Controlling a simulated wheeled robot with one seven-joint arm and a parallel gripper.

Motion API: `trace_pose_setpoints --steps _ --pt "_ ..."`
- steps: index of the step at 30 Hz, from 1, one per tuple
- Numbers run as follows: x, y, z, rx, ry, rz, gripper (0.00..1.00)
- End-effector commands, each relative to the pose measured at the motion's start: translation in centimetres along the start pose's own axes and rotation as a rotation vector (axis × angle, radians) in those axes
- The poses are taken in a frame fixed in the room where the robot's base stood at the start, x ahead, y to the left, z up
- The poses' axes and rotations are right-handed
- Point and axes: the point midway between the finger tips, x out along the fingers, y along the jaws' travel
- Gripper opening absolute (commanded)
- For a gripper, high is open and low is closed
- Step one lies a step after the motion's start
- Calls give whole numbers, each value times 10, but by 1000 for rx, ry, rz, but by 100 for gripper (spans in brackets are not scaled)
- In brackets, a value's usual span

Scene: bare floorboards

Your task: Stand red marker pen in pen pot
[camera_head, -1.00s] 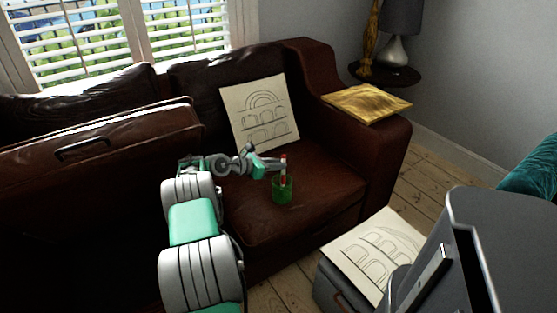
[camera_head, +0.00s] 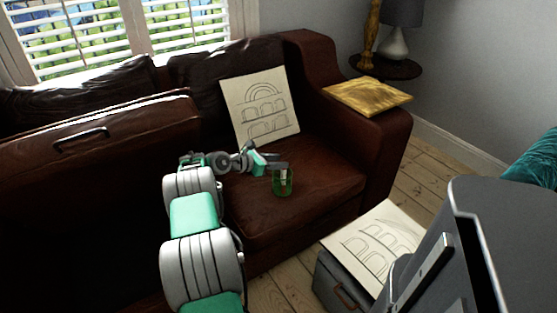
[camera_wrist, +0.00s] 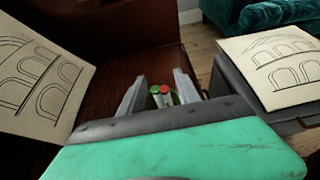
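The green see-through pen pot (camera_head: 283,186) stands on the brown sofa seat, with something pale showing inside it. In the wrist view the red marker pen (camera_wrist: 165,91) shows its red end, close beside a second pen with a green end (camera_wrist: 155,90). Both appear to be in the pot, whose rim is hard to make out there. My gripper (camera_head: 280,166) is right at the top of the pot. In the wrist view its two fingers (camera_wrist: 159,84) are spread apart on either side of the pens, with a gap to the red marker pen.
A brown case (camera_head: 90,150) stands on the sofa at left. An arch drawing (camera_head: 262,108) leans on the sofa back; another (camera_head: 375,245) lies on a grey box at lower right. The seat around the pot is mostly clear.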

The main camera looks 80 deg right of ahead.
Motion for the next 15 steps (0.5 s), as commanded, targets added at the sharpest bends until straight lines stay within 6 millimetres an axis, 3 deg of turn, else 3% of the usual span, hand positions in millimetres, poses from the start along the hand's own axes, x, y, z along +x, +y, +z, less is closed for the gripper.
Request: trace_pose_setpoints --steps 5,15 --pt "-7 1 1 0 0 2 39" --pt "-70 1 2 -1 -1 2 39"
